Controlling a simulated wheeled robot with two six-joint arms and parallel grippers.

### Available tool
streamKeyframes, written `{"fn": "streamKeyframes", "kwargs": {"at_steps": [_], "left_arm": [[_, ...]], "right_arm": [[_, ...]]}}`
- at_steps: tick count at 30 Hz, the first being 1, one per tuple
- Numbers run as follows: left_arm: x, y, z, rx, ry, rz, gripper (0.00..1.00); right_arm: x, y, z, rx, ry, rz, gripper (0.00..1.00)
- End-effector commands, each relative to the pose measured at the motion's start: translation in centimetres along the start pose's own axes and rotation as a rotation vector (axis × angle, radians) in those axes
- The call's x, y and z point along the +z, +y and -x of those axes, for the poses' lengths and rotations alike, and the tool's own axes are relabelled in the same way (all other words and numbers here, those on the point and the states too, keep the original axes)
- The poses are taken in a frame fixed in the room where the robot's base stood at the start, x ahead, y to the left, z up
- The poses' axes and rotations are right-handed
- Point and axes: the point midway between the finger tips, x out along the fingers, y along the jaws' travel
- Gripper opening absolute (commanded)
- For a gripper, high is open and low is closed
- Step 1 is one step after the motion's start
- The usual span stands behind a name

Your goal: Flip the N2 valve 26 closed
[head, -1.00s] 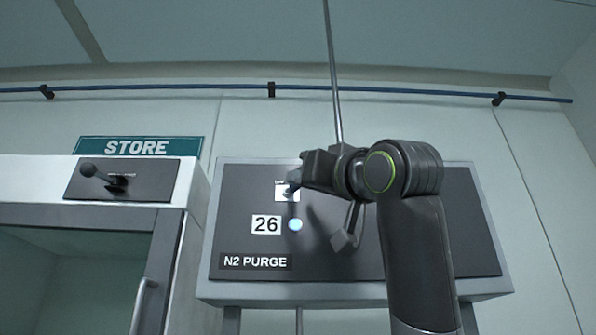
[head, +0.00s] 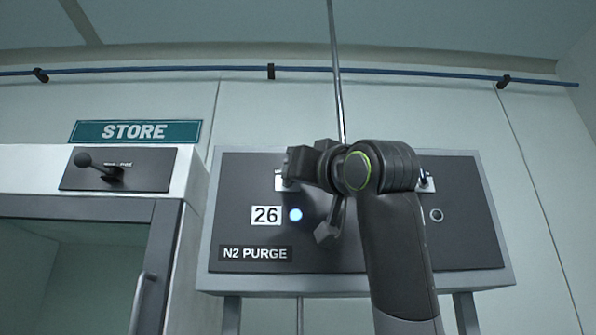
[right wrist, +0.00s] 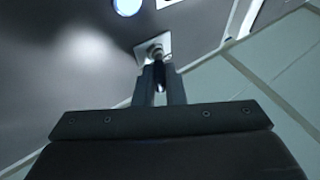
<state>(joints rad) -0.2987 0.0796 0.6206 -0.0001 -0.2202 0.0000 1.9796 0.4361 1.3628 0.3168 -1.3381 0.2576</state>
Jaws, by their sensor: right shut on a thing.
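The N2 purge panel (head: 320,258) is dark with a pale frame. Valve 26 is a small toggle on a white plate (head: 279,181), above the "26" label (head: 266,215) and a lit pale-blue lamp (head: 296,215). My right gripper (head: 290,168) covers most of the toggle in the head view. In the right wrist view, the toggle (right wrist: 155,51) stands on its white plate at the fingertips, and my right gripper (right wrist: 159,85) is shut on it. The lever's exact tilt is hidden by the fingers. My left gripper is not in view.
A second toggle (head: 426,181) with an unlit lamp (head: 436,215) is on the panel's right side, close to my right arm. A STORE sign (head: 135,131) and a black-knobbed lever (head: 98,168) are to the left. A thin vertical pipe (head: 336,80) rises above the panel.

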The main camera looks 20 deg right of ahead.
Motion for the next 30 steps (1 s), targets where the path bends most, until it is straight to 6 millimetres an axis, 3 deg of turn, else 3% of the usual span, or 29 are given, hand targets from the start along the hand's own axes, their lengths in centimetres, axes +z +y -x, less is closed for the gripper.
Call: {"fn": "streamKeyframes", "kwargs": {"at_steps": [14,30], "left_arm": [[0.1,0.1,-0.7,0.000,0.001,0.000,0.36],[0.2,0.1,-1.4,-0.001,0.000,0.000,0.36]], "right_arm": [[0.2,-0.5,0.1,0.085,-0.001,0.037,0.00],[0.2,-2.2,-0.6,0.518,-0.004,0.218,0.00]]}}
